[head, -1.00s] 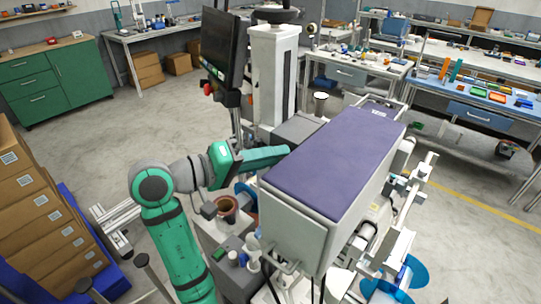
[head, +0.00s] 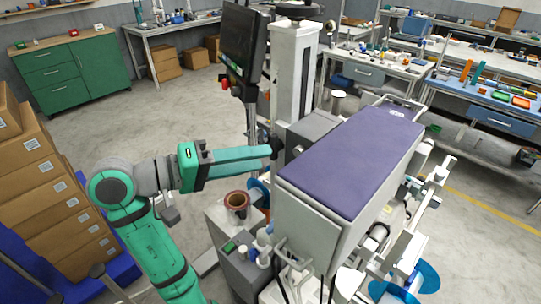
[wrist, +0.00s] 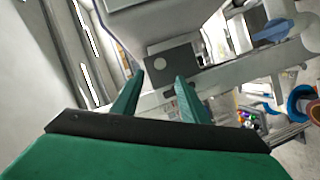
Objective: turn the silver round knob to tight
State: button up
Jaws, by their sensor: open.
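My gripper (head: 273,155) reaches from the left toward the machine's grey body, beside the purple-topped housing (head: 352,155). Its green fingers are apart with nothing held between them.
A monitor (head: 243,40) on a post stands behind my gripper. A brown-rimmed cup (head: 237,199) sits on a grey box below it. Cardboard boxes (head: 45,190) stand at the left, a green cabinet (head: 72,72) behind. Open floor lies between them.

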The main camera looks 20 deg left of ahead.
jog(key=shift+v, duration=1)
